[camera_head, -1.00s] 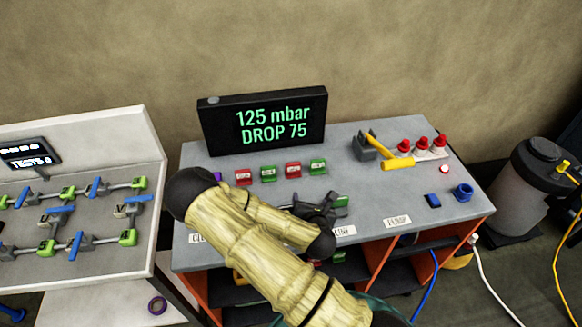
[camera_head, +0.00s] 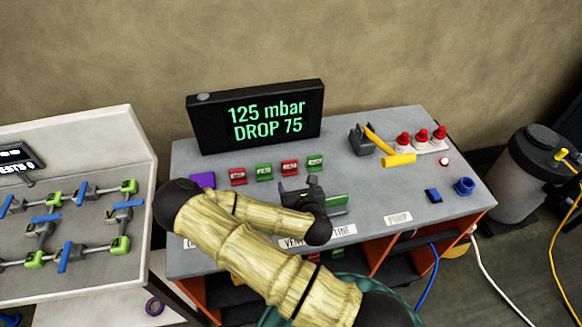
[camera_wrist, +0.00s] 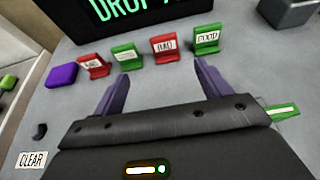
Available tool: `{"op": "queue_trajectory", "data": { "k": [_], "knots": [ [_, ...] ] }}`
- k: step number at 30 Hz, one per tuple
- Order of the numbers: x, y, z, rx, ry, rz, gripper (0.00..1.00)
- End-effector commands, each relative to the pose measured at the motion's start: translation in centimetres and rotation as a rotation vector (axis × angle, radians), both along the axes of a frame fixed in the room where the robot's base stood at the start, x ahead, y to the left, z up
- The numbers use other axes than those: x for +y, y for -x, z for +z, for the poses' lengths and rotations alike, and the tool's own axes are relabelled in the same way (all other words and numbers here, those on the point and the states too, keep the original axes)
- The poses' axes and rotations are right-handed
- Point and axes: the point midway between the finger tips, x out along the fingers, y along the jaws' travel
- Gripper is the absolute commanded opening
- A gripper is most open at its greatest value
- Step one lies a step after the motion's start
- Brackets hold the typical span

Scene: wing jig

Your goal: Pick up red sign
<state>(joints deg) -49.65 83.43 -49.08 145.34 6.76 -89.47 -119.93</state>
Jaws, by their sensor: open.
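Two small red signs with white labels stand in a row with two green ones on the grey bench top. The left red sign (camera_head: 238,176) also shows in the wrist view (camera_wrist: 93,66). The other red sign (camera_head: 289,167) shows in the wrist view (camera_wrist: 165,49) between the two green signs, ahead of my open fingers. My gripper (camera_wrist: 158,82) is open and empty, its purple fingers pointing toward the row, apart from the signs. In the head view my gripper (camera_head: 300,187) is partly hidden by my arm.
Green signs (camera_head: 264,172) (camera_head: 315,162) stand beside the red ones. A purple block (camera_head: 203,181) is left of the row. Another green piece (camera_wrist: 283,111) lies right of my gripper. A black display (camera_head: 262,118) stands behind; a yellow-handled tool (camera_head: 398,160) is at the right.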

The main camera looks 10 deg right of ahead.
Motion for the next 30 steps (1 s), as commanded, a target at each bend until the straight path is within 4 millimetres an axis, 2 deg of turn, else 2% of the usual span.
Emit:
{"op": "queue_trajectory", "data": {
  "k": [26,30],
  "knots": [
    [-0.5,-2.2,-1.4,-0.003,-0.002,-0.009,0.76],
    [-0.4,-3.0,-1.7,-0.003,-0.003,-0.009,0.76]
  ]
}}
